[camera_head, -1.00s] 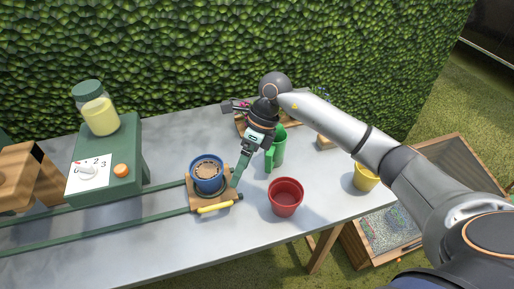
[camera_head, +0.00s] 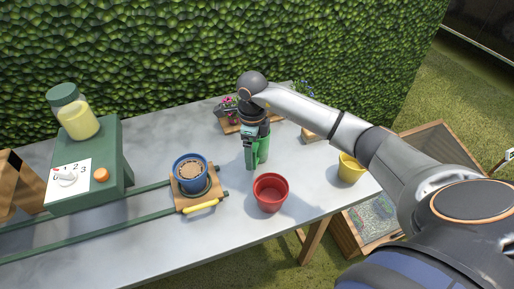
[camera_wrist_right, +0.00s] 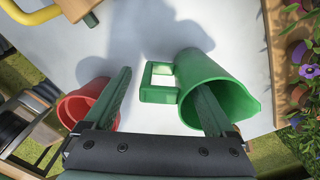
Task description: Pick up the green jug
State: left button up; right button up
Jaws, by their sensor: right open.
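The green jug (camera_head: 264,151) stands on the grey table behind the red pot, partly hidden by my right gripper (camera_head: 251,153). In the right wrist view the jug (camera_wrist_right: 222,88) lies at right of centre, with its square handle (camera_wrist_right: 158,96) facing left. My right gripper (camera_wrist_right: 162,80) is open there, its two green fingers spread apart. The handle lies between the fingers in that view, and the right finger overlaps the jug's body. I cannot tell whether any finger touches it. My left gripper is not in view.
A red pot (camera_head: 271,192) stands just in front of the jug, and a yellow pot (camera_head: 350,168) to the right. A blue pot (camera_head: 191,173) sits on a wooden carriage on green rails at left. Potted flowers (camera_head: 228,108) stand behind. A green dispenser (camera_head: 90,165) is far left.

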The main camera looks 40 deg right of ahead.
jog(key=shift+d+f, duration=0.1)
jog(key=shift+f, duration=1.85)
grip_shut()
